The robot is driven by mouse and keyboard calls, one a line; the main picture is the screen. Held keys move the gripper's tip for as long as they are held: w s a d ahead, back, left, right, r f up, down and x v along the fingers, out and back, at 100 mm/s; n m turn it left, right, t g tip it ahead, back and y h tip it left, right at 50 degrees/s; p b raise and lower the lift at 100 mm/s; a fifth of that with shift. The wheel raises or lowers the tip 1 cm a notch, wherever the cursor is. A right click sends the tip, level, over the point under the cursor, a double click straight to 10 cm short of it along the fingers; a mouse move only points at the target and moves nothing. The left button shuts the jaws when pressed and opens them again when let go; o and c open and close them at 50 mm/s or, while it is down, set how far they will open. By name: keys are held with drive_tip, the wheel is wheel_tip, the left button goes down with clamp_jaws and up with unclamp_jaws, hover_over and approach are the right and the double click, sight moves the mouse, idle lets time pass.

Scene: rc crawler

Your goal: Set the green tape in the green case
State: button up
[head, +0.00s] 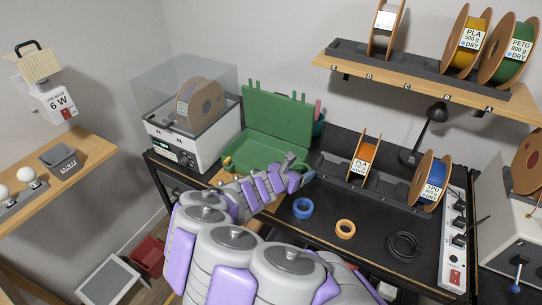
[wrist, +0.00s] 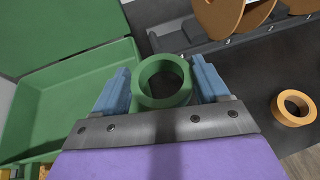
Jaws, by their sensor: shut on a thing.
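In the wrist view my gripper (wrist: 162,88) is shut on the green tape (wrist: 146,98), a ring held between its two blue fingers. The green case (wrist: 75,95) lies open to the left of the held tape in that view. In the head view the green case (head: 261,150) stands on the black bench with its lid raised at the back. My gripper (head: 300,172) is at the case's right front side there. The tape is hidden or too small to tell in the head view.
A blue tape ring (head: 302,208), an orange tape ring (head: 345,229) and a black cable coil (head: 403,246) lie on the bench right of my arm. Filament spools (head: 365,158) stand behind them. A white dryer box (head: 190,130) stands left of the case.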

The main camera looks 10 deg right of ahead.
drive_tip(key=w+a, duration=0.1)
drive_tip(key=w, duration=0.3)
drive_tip(key=w+a+f+b, duration=0.1)
drive_tip(key=w, duration=0.2)
drive_tip(key=w+a, duration=0.1)
drive_tip(key=w, duration=0.3)
drive_tip(key=shift+w+f+b, duration=0.25)
drive_tip(key=shift+w+b, duration=0.05)
drive_tip(key=shift+b, duration=0.1)
drive_tip(key=shift+w+d, duration=0.15)
drive_tip(key=shift+w, duration=0.15)
drive_tip(key=f+b, duration=0.1)
drive_tip(key=w+f, duration=0.1)
drive_tip(key=f, duration=0.1)
drive_tip(key=shift+d+f+b, duration=0.2)
drive_tip(key=shift+b, duration=0.15)
drive_tip(key=shift+a+f, duration=0.1)
drive_tip(key=shift+a, duration=0.1)
drive_tip(key=shift+d+f, duration=0.2)
drive_tip(key=shift+d, duration=0.05)
drive_tip(key=shift+a+f, duration=0.1)
drive_tip(key=shift+f, duration=0.2)
drive_tip(key=o, duration=1)
drive_tip(key=shift+o, duration=0.3)
